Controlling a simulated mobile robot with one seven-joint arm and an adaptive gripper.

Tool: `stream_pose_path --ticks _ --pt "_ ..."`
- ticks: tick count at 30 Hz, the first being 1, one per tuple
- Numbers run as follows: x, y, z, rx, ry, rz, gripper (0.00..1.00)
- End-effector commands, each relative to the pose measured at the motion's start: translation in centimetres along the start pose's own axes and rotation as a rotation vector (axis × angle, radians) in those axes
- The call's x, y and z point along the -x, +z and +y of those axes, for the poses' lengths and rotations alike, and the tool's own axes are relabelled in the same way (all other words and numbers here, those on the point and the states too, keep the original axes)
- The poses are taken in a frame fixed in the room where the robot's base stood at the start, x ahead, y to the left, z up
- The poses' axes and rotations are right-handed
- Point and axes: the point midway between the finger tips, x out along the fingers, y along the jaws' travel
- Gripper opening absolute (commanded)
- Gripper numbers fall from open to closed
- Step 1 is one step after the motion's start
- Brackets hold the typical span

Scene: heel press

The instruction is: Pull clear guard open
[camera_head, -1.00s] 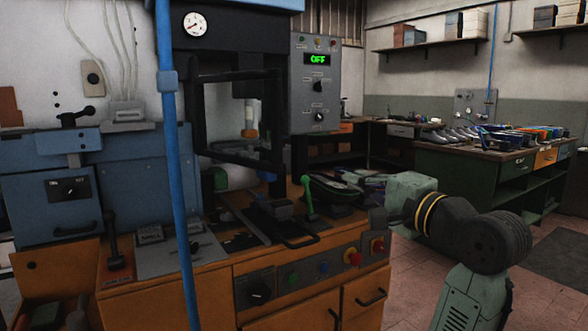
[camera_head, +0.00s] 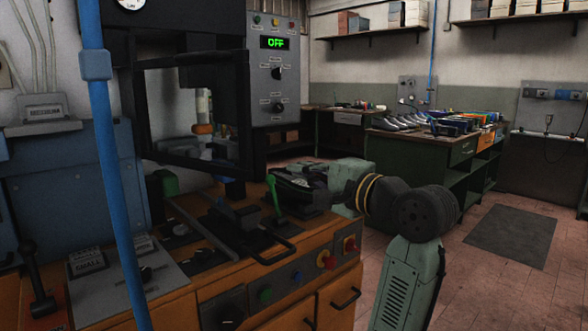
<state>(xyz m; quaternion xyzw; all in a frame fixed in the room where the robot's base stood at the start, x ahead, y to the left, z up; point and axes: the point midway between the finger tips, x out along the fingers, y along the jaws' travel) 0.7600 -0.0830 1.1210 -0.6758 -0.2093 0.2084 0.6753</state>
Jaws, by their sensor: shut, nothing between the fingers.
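The clear guard (camera_head: 243,120) is a see-through panel in a thick black frame. It stands at the front of the heel press (camera_head: 190,30), above the orange bench. I see the back wall and a bottle-like object through it. I cannot tell whether it is fully closed against the press. My arm's dark wrist joint and grey-green links are at the centre right, to the right of the guard and lower.
A blue pipe (camera_head: 112,170) runs upright at the left front. A control box (camera_head: 273,75) reads OFF right of the guard. The bench (camera_head: 187,262) carries a green lever (camera_head: 275,195) and a dark shoe-like item. Open tiled floor (camera_head: 460,290) lies at the right.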

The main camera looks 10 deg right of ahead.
Motion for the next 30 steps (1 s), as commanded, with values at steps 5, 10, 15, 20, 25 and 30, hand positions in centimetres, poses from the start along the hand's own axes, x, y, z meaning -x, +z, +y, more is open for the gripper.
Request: stream_pose_path --ticks 5,10,15,20,25,30 --pt "-4.0 0.1 -0.2 -0.004 0.003 -0.003 0.0" --pt "-7.5 0.1 -0.2 -0.004 0.003 -0.003 0.0" --pt "-6.9 2.2 -0.1 0.001 0.0 0.0 0.0" --pt "-6.5 3.5 0.0 -0.001 0.0 0.0 0.0" --pt "-6.3 3.8 0.0 -0.002 0.0 0.0 0.0" --pt "-6.3 3.8 0.0 -0.002 0.0 -0.001 0.0"
